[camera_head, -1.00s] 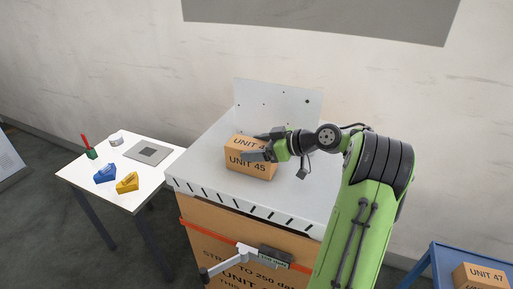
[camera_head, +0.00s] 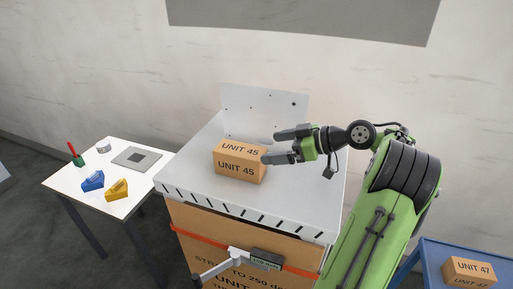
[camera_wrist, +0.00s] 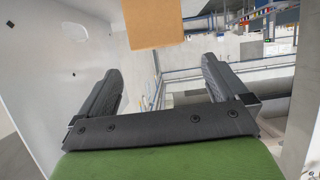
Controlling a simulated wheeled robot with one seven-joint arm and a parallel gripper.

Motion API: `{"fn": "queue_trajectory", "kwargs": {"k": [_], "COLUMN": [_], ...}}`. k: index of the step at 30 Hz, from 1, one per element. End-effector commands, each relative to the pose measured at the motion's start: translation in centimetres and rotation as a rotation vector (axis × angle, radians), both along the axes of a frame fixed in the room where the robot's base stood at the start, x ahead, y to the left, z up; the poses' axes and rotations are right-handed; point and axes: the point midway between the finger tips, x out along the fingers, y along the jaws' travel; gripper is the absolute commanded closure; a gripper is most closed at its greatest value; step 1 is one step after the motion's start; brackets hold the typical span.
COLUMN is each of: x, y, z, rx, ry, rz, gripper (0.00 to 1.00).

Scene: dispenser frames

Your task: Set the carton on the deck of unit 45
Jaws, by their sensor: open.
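The carton (camera_head: 240,161), a brown box printed UNIT 45, rests flat on the white deck (camera_head: 205,190) of the strapped unit (camera_head: 215,232), which also bears the words UNIT 45. My gripper (camera_head: 270,147) is open and empty, just right of the carton and apart from it, with its fingers pointing left toward it. In the wrist view the carton (camera_wrist: 153,22) shows at the top, beyond the open fingers (camera_wrist: 160,75), with nothing between them.
An upright perforated plate (camera_head: 265,112) stands at the deck's back. A white table (camera_head: 120,160) at left holds blue (camera_head: 93,181) and yellow (camera_head: 117,190) blocks and a grey plate. A blue stand (camera_head: 430,262) at right bears a UNIT 47 carton (camera_head: 469,270).

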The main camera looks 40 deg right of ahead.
Motion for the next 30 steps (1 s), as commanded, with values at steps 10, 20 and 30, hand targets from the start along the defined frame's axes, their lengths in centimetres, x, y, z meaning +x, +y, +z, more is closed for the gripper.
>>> {"fn": "queue_trajectory", "kwargs": {"k": [10, 20, 30], "x": [-1.4, 2.5, -11.1], "y": [-0.6, 16.5, 27.7], "z": [1.0, 1.3, 0.2], "rx": [0.0, -0.127, -0.237], "ry": [0.007, 0.448, 0.648], "rz": [0.004, -0.051, -0.365], "gripper": [0.0, 0.0, 0.0]}}
